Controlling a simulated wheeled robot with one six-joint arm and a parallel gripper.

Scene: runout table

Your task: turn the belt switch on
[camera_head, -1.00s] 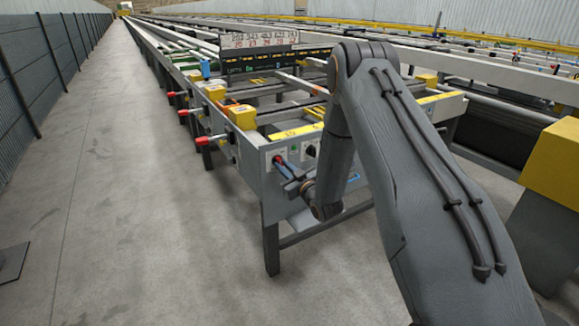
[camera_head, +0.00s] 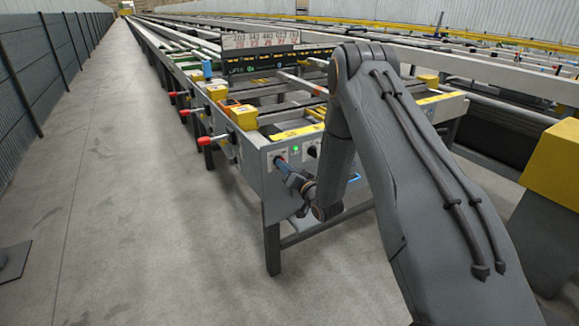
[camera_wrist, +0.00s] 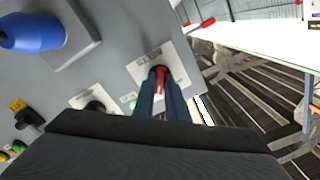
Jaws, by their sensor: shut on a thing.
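The belt switch (camera_wrist: 161,78) is a small red lever on a pale label plate (camera_wrist: 143,69) on the grey control panel, seen in the wrist view. My gripper (camera_wrist: 160,90) is shut on this red lever, with one dark finger on each side of it. In the head view my gripper (camera_head: 287,168) reaches the end panel of the table, and its fingers hide the lever there. A green lamp (camera_wrist: 132,104) beside the switch plate is lit; it also shows in the head view (camera_head: 295,149).
A blue knob (camera_wrist: 32,32) sticks out at the upper left of the wrist view. Black knobs (camera_wrist: 95,106) sit on the same panel. Red-tipped levers (camera_head: 204,140) and yellow boxes (camera_head: 244,117) line the table side.

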